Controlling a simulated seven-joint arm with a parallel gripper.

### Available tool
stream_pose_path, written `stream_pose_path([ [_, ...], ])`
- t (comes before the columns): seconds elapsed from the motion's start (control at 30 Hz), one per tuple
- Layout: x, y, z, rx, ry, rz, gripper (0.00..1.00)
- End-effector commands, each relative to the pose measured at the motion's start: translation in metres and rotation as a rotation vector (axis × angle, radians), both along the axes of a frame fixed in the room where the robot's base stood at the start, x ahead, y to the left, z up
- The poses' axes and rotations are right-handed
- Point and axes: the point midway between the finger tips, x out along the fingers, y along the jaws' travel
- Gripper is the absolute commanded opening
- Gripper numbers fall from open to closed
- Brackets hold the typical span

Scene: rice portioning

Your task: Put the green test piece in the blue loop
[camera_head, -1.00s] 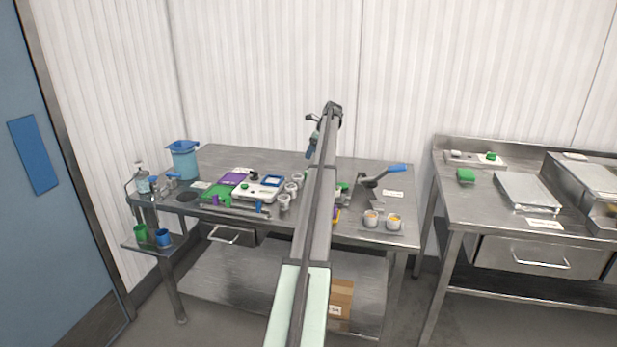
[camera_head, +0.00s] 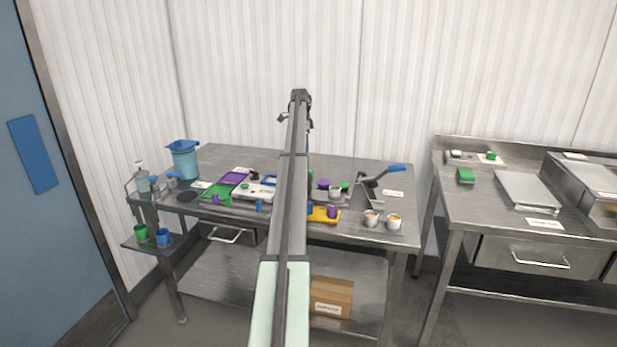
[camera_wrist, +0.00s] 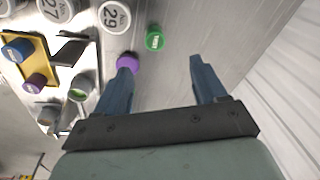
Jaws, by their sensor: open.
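A small green cylinder (camera_wrist: 154,38) with a pale label, likely the green test piece, stands on the steel table in the wrist view. In the head view a green piece (camera_head: 344,186) shows right of my arm. My gripper (camera_wrist: 162,62) is open and empty, its blue fingers pointing toward the table. The green cylinder appears just beyond the fingertips, between their lines. A purple cylinder (camera_wrist: 128,62) appears right at the left fingertip; I cannot tell whether they touch. A blue frame (camera_head: 269,180), possibly the blue loop, is partly hidden behind my arm in the head view.
A yellow tray (camera_wrist: 43,68) holds blue and purple pieces. Numbered white-topped cups (camera_wrist: 115,17) stand nearby. A green tray (camera_head: 217,193) and blue bucket (camera_head: 184,162) are at left.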

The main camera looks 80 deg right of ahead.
Motion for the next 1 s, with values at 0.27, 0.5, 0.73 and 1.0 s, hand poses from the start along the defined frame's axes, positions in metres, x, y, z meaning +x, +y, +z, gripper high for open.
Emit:
stream_pose_path([
  [0.27,-0.012,0.002,0.000,0.036,0.094,0.304,0.71],
  [0.5,-0.012,0.002,-0.007,0.042,0.100,0.367,0.71],
  [0.73,-0.015,-0.001,-0.036,0.043,0.099,0.365,0.71],
  [1.0,-0.019,-0.005,-0.078,0.043,0.099,0.364,0.71],
])
